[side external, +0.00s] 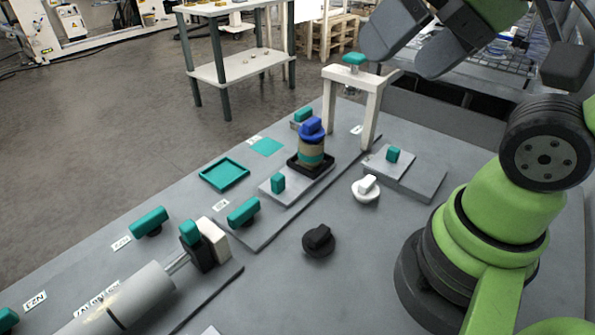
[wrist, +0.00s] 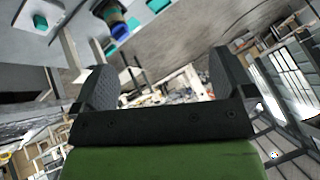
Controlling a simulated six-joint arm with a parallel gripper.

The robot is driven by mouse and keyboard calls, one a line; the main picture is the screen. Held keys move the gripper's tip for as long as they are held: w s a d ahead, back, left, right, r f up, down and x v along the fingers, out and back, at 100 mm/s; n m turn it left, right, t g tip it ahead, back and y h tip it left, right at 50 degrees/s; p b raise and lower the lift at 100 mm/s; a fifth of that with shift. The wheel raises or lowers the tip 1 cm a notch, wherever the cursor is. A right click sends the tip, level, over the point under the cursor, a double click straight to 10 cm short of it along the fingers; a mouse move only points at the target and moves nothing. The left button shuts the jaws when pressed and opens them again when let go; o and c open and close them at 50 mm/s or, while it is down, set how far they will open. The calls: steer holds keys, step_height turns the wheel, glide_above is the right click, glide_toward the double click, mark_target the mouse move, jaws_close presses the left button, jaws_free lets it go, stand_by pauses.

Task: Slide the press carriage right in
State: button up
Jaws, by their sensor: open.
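The likely press carriage is a grey sliding plate (side external: 266,190) with a teal handle (side external: 278,183). It carries a black square nest (side external: 297,168) with a tan and teal round stack (side external: 311,152), topped by a blue knob (side external: 312,129). It lies left of the white press frame (side external: 371,112), which has a teal block (side external: 354,59) on top. My gripper (side external: 396,52) is open and empty, high at the upper right, apart from the carriage. In the wrist view my gripper (wrist: 162,75) has its fingers wide apart; the blue knob (wrist: 112,13) shows at upper left.
A grey plate with a teal knob (side external: 393,155) lies right of the frame. White (side external: 366,188) and black (side external: 319,240) knobs stand in front. A teal tray (side external: 224,174), teal handles (side external: 243,211) and a grey cylinder (side external: 130,298) are to the left.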

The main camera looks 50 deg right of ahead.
steer(key=shift+c, duration=0.5)
steer(key=shift+w, duration=0.1)
steer(key=c, duration=0.4)
steer(key=shift+w+n, duration=0.35)
steer(key=shift+n, duration=0.05)
steer(key=c, duration=0.3)
steer(key=w+n+g, duration=0.1)
steer(key=w, duration=0.1)
steer(key=w+n+g, duration=0.1)
steer(key=n, duration=0.1)
steer(key=w+f+n+h, duration=0.1)
steer(key=w+n, duration=0.1)
steer(key=shift+w+f+g, duration=0.1)
steer(key=shift+w+g, duration=0.25)
steer(key=shift+g, duration=0.05)
steer(key=shift+c, duration=1)
steer(key=n+g+h, duration=0.4)
steer(key=n, duration=0.7)
glide_above(278, 175)
steer(key=s+a, duration=0.3)
step_height(278, 175, down, 10)
steer(key=w+d+f+n, duration=0.1)
steer(key=f, duration=0.4)
steer(key=w+d+f+n+h, duration=0.1)
steer(key=f+n, duration=0.1)
steer(key=f, duration=0.4)
steer(key=w+d+f+n, duration=0.1)
steer(key=f+n, duration=0.1)
steer(key=f, duration=0.3)
steer(key=shift+f, duration=0.35)
